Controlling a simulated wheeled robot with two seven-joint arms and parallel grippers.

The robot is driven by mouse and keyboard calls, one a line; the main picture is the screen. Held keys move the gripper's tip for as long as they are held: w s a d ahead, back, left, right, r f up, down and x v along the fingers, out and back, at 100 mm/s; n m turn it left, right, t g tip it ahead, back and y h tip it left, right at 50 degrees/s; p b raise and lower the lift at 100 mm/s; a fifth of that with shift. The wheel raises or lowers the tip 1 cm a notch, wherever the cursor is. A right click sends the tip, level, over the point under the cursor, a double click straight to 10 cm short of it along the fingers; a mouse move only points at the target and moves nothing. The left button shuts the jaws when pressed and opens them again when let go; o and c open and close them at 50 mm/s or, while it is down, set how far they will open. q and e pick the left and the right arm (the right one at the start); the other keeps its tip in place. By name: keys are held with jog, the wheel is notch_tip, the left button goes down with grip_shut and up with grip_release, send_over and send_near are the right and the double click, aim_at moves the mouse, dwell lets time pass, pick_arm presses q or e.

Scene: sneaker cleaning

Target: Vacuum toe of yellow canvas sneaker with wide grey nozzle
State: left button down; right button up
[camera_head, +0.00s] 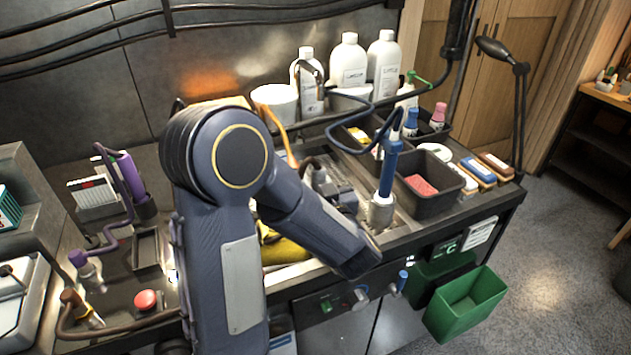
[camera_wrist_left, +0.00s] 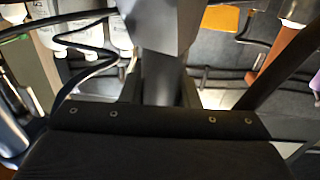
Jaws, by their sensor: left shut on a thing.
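The yellow canvas sneaker (camera_head: 284,250) lies on the workbench, mostly hidden behind my left arm in the head view; a yellow part shows below the forearm. Its toe cannot be made out. In the left wrist view my left gripper (camera_wrist_left: 164,95) is shut on a dark grey tool, the grey nozzle (camera_wrist_left: 165,28), whose wide head fills the top middle. The sneaker cannot be made out in that view, so contact cannot be told. In the head view my arm hides most of the left gripper. My right gripper is not in view.
A blue-handled tool (camera_head: 388,172) stands in a metal cup at right. Black bins (camera_head: 428,205), brushes and white bottles (camera_head: 347,62) crowd the back and right. A red button (camera_head: 146,300) sits at left. A green bin (camera_head: 466,305) hangs at the front right.

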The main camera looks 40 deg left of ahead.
pick_arm(q)
jog(key=shift+w+a, duration=0.2)
jog(key=shift+a, duration=0.15)
dwell(0.3)
jog(key=shift+w+a, duration=0.2)
jog(key=shift+a, duration=0.1)
jog(key=shift+a, duration=0.15)
dwell(0.9)
notch_tip(320, 180, up, 9)
jog(key=p, duration=0.8)
